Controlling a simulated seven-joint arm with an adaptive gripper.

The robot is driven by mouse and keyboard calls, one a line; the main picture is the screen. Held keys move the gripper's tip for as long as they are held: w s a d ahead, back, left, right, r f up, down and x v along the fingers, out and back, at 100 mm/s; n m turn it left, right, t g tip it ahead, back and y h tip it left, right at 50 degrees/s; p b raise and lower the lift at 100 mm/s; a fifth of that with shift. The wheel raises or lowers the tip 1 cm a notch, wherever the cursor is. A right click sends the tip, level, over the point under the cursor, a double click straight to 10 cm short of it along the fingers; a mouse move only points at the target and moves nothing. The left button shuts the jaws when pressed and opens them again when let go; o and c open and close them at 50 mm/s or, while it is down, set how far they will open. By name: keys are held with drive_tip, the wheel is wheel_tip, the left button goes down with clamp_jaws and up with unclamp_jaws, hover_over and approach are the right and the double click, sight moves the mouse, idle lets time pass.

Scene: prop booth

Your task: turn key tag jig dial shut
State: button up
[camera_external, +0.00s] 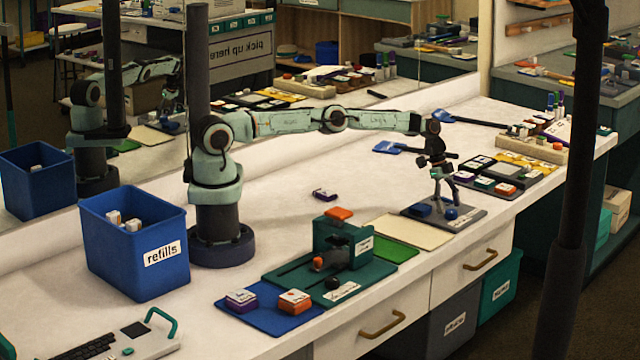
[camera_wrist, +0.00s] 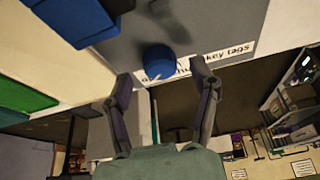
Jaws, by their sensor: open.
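The key tag jig is a grey plate (camera_external: 468,217) near the front edge of the bench, with its "key tags" label in the wrist view (camera_wrist: 222,54). Its round blue dial (camera_external: 451,213) has a pale pointer line and also shows in the wrist view (camera_wrist: 158,60). A blue block (camera_external: 421,210) sits left of the dial on the plate. My gripper (camera_external: 442,200) points down over the jig, open and empty. In the wrist view its fingertips (camera_wrist: 163,80) are spread to either side, with the dial just beyond the gap. I cannot tell if they touch it.
A cream mat (camera_external: 407,231) and a green jig (camera_external: 343,245) with an orange knob lie left of the jig. Colored tag trays (camera_external: 490,177) and a wooden rack (camera_external: 535,147) stand right. A blue refills bin (camera_external: 135,245) is far left. The bench behind is mostly clear.

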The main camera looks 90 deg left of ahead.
drive_tip(key=shift+w+d+f, duration=0.1)
drive_tip(key=shift+d+f, duration=0.1)
drive_tip(key=shift+f, duration=0.4)
clamp_jaws()
